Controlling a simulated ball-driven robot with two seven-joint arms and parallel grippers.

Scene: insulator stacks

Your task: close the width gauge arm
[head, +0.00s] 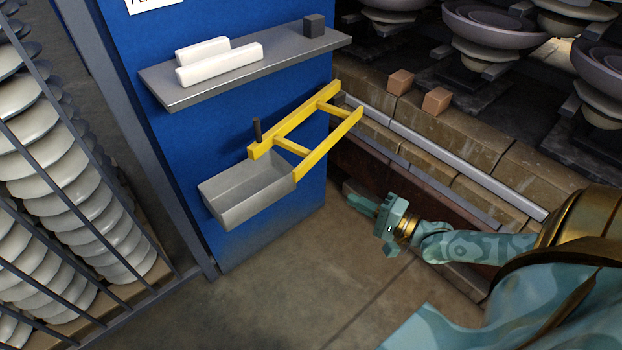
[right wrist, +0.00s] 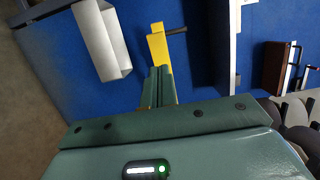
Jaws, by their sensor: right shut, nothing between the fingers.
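The yellow width gauge arm (head: 295,119) is a ladder-like frame at the blue panel. It juts out to the right above the grey bin, and a dark upright peg (head: 257,130) stands at its left end. My right gripper (head: 358,197) is below and right of the frame, apart from it, with its fingers shut and empty. In the right wrist view the shut fingers (right wrist: 158,85) point towards a yellow piece of the arm (right wrist: 157,45) with a dark peg (right wrist: 175,31). Whether they touch it is unclear. My left gripper is not in view.
A grey open bin (head: 255,208) is fixed on the blue panel (head: 265,255). A grey shelf (head: 295,56) above holds white bars (head: 222,64) and a dark block (head: 314,26). A brick ledge with a metal rail (head: 460,167) lies right. The floor (head: 310,290) below is clear.

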